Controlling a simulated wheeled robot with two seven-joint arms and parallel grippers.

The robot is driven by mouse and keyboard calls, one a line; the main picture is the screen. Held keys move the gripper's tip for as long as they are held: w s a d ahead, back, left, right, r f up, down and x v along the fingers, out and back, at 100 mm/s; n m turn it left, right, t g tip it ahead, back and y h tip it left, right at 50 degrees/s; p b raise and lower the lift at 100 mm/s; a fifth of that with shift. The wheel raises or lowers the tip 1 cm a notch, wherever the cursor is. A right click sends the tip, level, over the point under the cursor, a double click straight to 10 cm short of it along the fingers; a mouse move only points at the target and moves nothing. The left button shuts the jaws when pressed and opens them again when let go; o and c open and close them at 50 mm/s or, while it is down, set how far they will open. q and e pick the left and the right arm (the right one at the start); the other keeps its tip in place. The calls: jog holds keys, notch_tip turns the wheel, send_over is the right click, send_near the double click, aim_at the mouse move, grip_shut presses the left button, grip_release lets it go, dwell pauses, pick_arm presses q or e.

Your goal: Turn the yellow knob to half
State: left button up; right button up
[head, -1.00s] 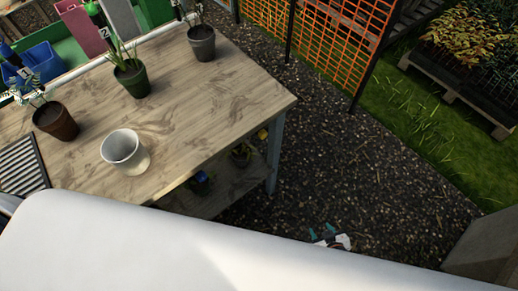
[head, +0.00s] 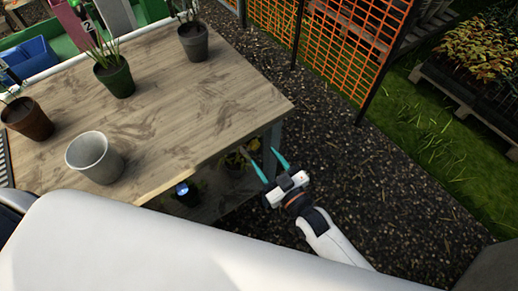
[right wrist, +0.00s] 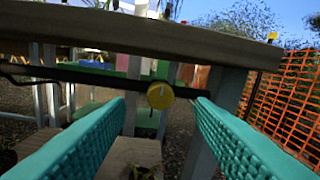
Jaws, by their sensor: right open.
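The yellow knob (right wrist: 160,96) shows in the right wrist view as a round disc on a dark horizontal pipe or rail under the edge of the wooden table (right wrist: 150,25). A small pale mark seems to point up on its face. My right gripper (head: 263,158) is open, with teal fingers pointing at the table's right end. In the right wrist view the knob appears between the two fingertips, beyond them and untouched. In the head view I cannot tell the knob apart from yellow bits near the table edge. My left gripper is not in view.
A pale cup (head: 94,158) and several potted plants, including a green pot (head: 115,80), stand on the table (head: 200,110). A table leg (head: 273,138) and a lower shelf (head: 222,188) are close to my right gripper. An orange mesh fence (head: 325,40) stands behind open gravel.

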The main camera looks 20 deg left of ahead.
aim_at(256, 147)
jog(key=shift+x, duration=2.15)
jog(key=shift+c, duration=0.4)
jog(key=c, duration=0.9)
